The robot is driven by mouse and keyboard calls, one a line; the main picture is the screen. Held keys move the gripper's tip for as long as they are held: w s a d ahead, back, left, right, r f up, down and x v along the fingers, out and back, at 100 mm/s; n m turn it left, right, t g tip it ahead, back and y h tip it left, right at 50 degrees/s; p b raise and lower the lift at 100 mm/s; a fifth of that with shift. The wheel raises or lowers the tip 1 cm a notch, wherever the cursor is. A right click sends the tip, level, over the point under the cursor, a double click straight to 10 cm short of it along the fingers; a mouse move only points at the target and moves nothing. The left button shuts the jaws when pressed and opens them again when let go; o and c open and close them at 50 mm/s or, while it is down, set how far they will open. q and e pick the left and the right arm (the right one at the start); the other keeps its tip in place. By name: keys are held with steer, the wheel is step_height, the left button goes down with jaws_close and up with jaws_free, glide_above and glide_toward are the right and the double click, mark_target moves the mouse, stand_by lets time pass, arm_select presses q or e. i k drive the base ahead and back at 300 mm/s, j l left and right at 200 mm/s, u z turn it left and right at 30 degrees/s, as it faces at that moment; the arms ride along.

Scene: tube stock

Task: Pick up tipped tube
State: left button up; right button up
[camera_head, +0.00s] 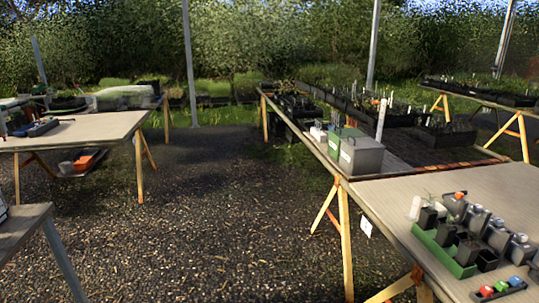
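I cannot make out a tipped tube with certainty. On the near right table (400,200), a small dark rack (513,290) holds things with red, green and blue tops at the bottom edge. A pale, tube-like object (415,207) leans slightly beside the dark pots; it is too small to tell what it is. Neither of my grippers is in view.
A green tray (440,252) of black pots and several grey containers (498,235) crowd the right table. A grey box (361,156) stands farther back. A left table (90,128) holds a dark tray (37,128). Open gravel (200,220) lies between the tables.

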mark_target(310, 123)
steer(key=i, duration=2.15)
steer(key=l+z, duration=0.05)
steer(key=l, duration=0.05)
